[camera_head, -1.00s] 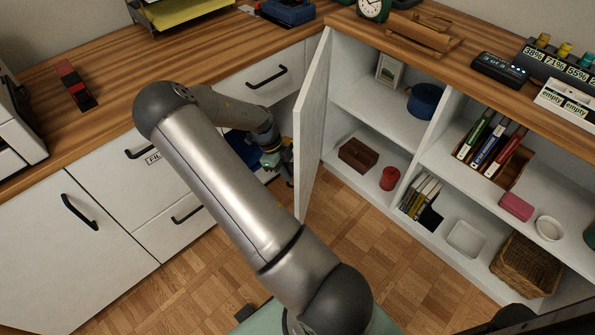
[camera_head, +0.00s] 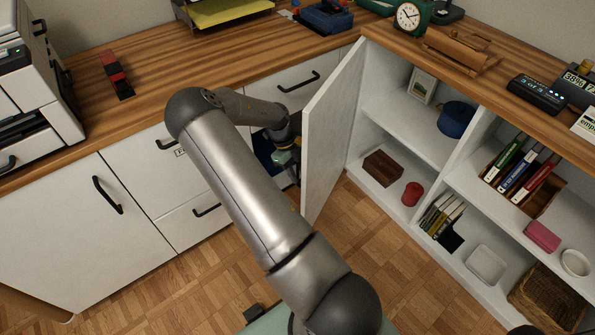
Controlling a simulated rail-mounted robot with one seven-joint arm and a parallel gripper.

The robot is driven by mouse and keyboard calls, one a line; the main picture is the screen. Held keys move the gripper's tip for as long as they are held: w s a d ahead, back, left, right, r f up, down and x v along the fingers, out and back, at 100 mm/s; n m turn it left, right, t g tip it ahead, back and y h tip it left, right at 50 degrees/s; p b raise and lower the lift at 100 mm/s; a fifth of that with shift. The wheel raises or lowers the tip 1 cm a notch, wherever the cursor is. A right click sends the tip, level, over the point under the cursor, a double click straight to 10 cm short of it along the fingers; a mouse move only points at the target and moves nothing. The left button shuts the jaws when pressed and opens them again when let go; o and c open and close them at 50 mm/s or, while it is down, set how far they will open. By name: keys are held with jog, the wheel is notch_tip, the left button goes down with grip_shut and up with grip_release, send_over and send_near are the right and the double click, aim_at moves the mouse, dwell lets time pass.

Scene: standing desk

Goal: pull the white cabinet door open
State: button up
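The white cabinet door (camera_head: 334,135) stands well open at the left end of the white shelf unit. Its free edge points out over the floor, and the face turned to the camera is plain. My gripper (camera_head: 288,160) is on the far, left side of the door, low beside its free edge. The door and my wrist hide the fingertips and any handle on that side. I cannot tell whether the fingers touch the door or are shut.
White drawers (camera_head: 295,82) with black handles stand left of the door, close behind my gripper. A left cabinet front (camera_head: 70,225) has a handle too. The open shelves hold a brown box (camera_head: 383,167), a red can (camera_head: 412,193) and books. The parquet floor (camera_head: 375,265) before them is clear.

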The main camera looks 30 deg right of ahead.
jog(key=p+v, duration=0.2)
jog(key=v, duration=1)
jog(key=shift+s+r, duration=0.1)
